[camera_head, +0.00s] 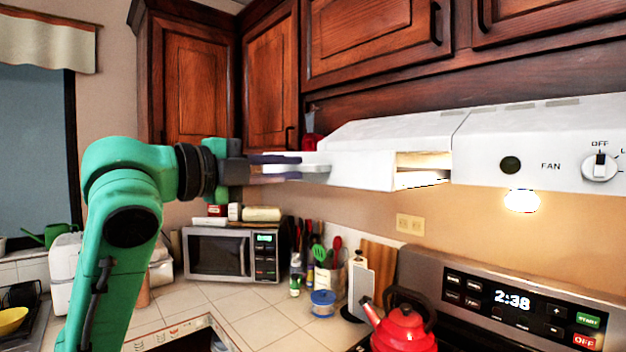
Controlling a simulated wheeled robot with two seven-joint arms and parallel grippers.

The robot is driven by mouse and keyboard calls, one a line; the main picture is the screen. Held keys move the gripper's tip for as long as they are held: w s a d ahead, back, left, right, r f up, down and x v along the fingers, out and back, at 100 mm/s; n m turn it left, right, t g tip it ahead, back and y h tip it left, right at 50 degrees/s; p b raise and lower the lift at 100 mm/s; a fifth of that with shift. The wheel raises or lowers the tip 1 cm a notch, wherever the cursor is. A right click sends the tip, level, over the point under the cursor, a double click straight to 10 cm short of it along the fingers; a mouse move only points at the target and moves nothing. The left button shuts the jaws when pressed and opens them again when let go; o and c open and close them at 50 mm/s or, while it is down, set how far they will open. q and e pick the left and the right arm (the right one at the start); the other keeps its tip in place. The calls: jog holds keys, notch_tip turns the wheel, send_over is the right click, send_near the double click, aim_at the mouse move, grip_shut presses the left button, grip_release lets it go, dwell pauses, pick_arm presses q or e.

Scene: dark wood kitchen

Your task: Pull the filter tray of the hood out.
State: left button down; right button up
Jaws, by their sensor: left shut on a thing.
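The white range hood (540,135) is mounted under the wall cabinets and runs from the centre to the right edge. Its left part, which I take to be the filter tray (362,170), is a white section with a lit gap to its right. My left gripper (312,168) reaches in from the left at hood height. Its fingers are shut on the left edge of this white section. The exact grip point is small and partly hidden by the fingers. My right gripper is not in view.
Dark wood cabinets (375,40) hang directly above the hood. Below are a microwave (215,254), a utensil holder (328,280), a red kettle (403,331) and the stove's control panel (520,300). Open air lies between the hood and the counter.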

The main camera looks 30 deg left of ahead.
pick_arm(q)
jog(key=shift+s+a+f, duration=0.1)
jog(key=shift+s+a, duration=0.15)
jog(key=shift+s, duration=0.35)
jog(key=shift+s+a, duration=0.15)
jog(key=shift+s, duration=0.3)
jog(key=c, duration=0.9)
grip_release()
jog(key=shift+w+a, duration=0.1)
jog(key=shift+w, duration=0.05)
jog(key=b+v, duration=0.4)
jog(key=v, duration=1)
jog(key=shift+s+b, duration=0.3)
jog(key=shift+b, duration=0.05)
